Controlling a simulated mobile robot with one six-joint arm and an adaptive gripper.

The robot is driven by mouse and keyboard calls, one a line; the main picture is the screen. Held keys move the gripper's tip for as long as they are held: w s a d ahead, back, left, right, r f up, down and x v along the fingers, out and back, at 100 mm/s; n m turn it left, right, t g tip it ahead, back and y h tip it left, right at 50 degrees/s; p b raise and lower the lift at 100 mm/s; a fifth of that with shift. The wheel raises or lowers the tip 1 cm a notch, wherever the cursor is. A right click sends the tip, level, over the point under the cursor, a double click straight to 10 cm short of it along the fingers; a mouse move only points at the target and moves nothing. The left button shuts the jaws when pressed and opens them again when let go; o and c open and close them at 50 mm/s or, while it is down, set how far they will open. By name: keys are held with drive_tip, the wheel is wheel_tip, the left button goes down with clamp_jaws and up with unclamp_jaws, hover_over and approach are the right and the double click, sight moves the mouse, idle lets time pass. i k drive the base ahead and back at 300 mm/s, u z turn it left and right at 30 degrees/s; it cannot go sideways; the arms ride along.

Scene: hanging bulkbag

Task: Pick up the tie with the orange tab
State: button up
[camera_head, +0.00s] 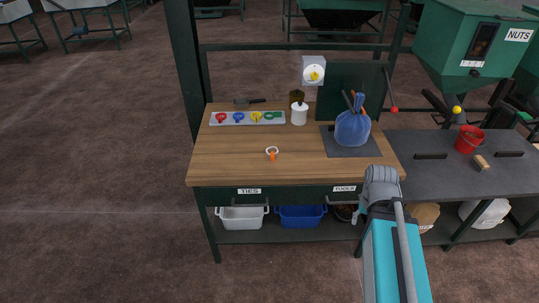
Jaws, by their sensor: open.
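The fingertips are small and partly hidden by my arm.
A tray (246,123) holds several coloured ties at the back left. A white bottle (299,114) stands beside it. A red bucket (469,138) stands on the side bench. The table's front left is clear.

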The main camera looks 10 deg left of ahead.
sight(272, 154)
drive_tip(key=z, duration=0.1)
drive_tip(key=i, duration=1)
drive_tip(key=u, duration=0.05)
